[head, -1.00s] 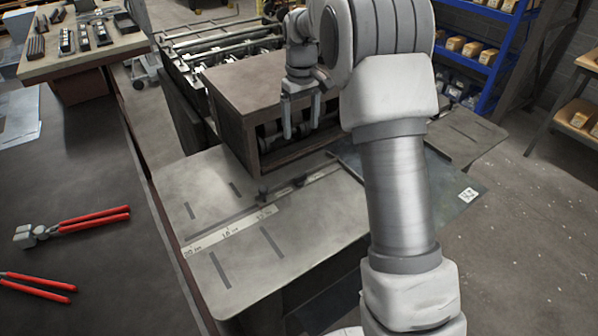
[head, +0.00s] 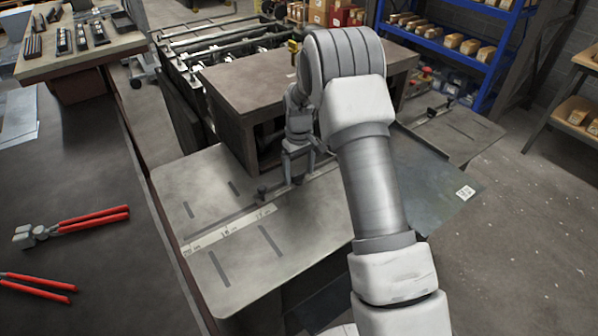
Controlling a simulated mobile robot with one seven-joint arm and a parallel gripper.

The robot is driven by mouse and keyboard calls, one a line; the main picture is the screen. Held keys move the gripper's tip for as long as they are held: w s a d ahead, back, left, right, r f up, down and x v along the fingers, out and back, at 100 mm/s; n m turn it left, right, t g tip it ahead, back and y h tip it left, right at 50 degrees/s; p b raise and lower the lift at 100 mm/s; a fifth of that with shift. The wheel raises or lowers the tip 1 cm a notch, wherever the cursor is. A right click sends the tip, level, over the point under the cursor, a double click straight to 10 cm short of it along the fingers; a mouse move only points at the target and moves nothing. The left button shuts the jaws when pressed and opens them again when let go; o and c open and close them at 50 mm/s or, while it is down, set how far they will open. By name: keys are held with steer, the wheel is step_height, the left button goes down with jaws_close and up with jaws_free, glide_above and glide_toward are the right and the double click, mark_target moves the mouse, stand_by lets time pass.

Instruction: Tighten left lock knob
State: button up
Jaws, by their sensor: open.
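The machine's metal table (head: 205,265) has a ruled guide bar (head: 225,232) across it. A second small dark knob (head: 297,181) is farther right along the bar. My gripper (head: 298,175) points down over the bar, open, with its two fingers apart. Its fingertips are beside or just above the second knob; I cannot tell whether they touch it. Nothing shows held in the fingers.
The brown box-like housing (head: 262,90) of the machine stands close behind my gripper. A dark plate with a white tag (head: 465,193) is at the right. Red-handled tools (head: 92,217) lie on the dark bench (head: 90,160) at left. Blue shelving (head: 490,50) stands behind.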

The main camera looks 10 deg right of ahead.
mark_target(299, 175)
steer(key=shift+f, duration=0.25)
jaws_close()
steer(key=shift+m+b, duration=0.35)
steer(key=shift+m, duration=0.45)
jaws_free()
step_height(299, 175, up, 18)
steer(key=shift+f, duration=0.25)
